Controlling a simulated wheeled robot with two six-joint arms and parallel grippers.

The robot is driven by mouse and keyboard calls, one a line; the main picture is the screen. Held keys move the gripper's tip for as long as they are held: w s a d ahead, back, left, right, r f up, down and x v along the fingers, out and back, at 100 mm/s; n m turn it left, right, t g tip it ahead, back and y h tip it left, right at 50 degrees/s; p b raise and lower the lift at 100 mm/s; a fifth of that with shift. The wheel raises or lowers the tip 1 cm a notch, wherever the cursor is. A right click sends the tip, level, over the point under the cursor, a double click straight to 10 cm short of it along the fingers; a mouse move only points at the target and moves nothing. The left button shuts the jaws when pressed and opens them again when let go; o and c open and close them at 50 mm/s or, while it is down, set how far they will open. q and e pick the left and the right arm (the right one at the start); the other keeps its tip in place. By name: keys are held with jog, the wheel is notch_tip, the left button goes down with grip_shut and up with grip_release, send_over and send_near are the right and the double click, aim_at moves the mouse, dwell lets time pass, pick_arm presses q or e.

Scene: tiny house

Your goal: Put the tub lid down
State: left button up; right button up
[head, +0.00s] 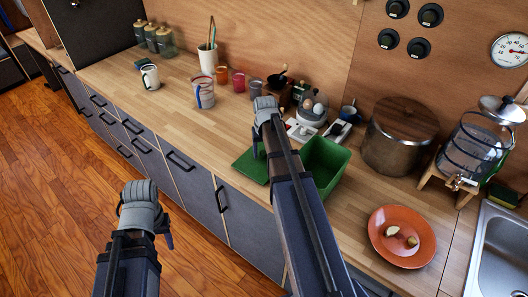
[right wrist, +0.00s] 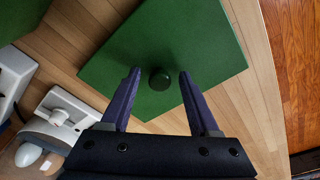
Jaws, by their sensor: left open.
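The green tub lid (head: 250,167) appears to lie flat on the wooden counter, just left of the open green tub (head: 328,160). In the right wrist view the lid (right wrist: 205,50) shows with its dark round knob (right wrist: 160,79) upward. My right gripper (right wrist: 160,75) is open above the lid, one finger on each side of the knob, with gaps between. In the head view my right gripper (head: 258,148) is partly hidden by its own arm. My left gripper (head: 167,240) is open and empty in front of the cabinets, away from the counter.
Right of the tub stand a large pot (head: 395,150), an orange plate (head: 402,238) with food pieces, a glass dispenser (head: 470,150) and the sink (head: 500,255). Behind is an egg cooker (head: 312,108). Mugs and jars line the back. The counter left of the lid is clear.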

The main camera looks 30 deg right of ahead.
aim_at(265, 162)
jog(key=shift+r, duration=0.15)
notch_tip(265, 162, up, 12)
jog(key=s+p, duration=0.1)
jog(key=p, duration=1.1)
jog(key=shift+s+a, duration=0.15)
jog(key=shift+a, duration=0.1)
jog(key=s+a+n, duration=0.4)
jog(key=s+a, duration=0.3)
jog(key=a, duration=0.8)
jog(key=s+a+n+g, duration=0.1)
jog(key=s+a+n, duration=0.3)
jog(key=s+a, duration=0.4)
jog(key=a, duration=0.7)
jog(key=shift+g+h, duration=0.3)
